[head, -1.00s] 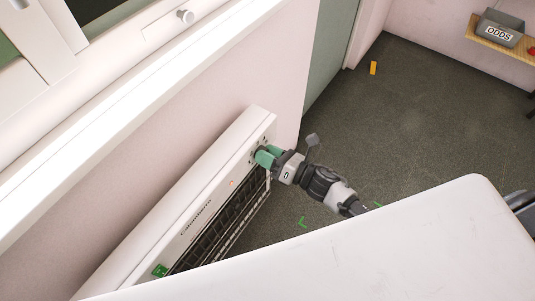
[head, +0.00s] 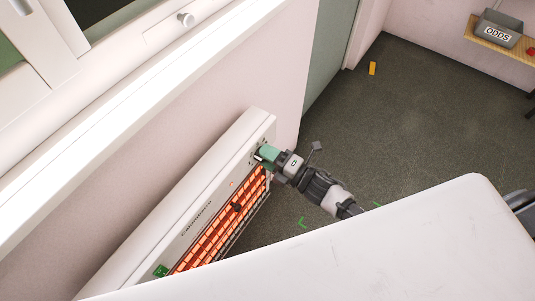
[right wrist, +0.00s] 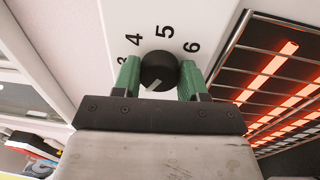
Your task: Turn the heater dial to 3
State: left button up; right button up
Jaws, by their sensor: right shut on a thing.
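The white heater (head: 225,160) stands against the pink wall in the head view, and its grille (head: 213,240) glows orange. My right gripper (head: 263,155) is at the upper end of its front panel. In the right wrist view, the black dial (right wrist: 158,70) sits between the green fingers of the right gripper (right wrist: 157,64), which is shut on it. The dial's white pointer line slants to the lower left. The numbers 3, 4, 5 and 6 show around the dial's left and top. The panel below the dial is hidden by the gripper. My left gripper is not in view.
A green switch (head: 160,271) is at the near end of the heater panel. A white window sill (head: 125,105) runs above the heater. A grey box marked ODDS (head: 498,30) sits on a wooden shelf (head: 490,42) at the far right. The dark floor (head: 410,120) between is mostly clear.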

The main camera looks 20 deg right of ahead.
jog(key=m+p, duration=0.1)
jog(key=m, duration=0.5)
jog(key=m+h+p, duration=0.1)
jog(key=m, duration=0.5)
jog(key=shift+s+a+f+m+p, duration=0.1)
jog(key=shift+s+f+m+p, duration=0.1)
jog(key=shift+m+p, duration=0.15)
jog(key=o, duration=0.9)
jog(key=shift+t, duration=0.3)
jog(key=v, duration=1)
jog(key=shift+s+d+b, duration=0.25)
jog(key=shift+s+b, duration=0.05)
jog(key=shift+b, duration=0.05)
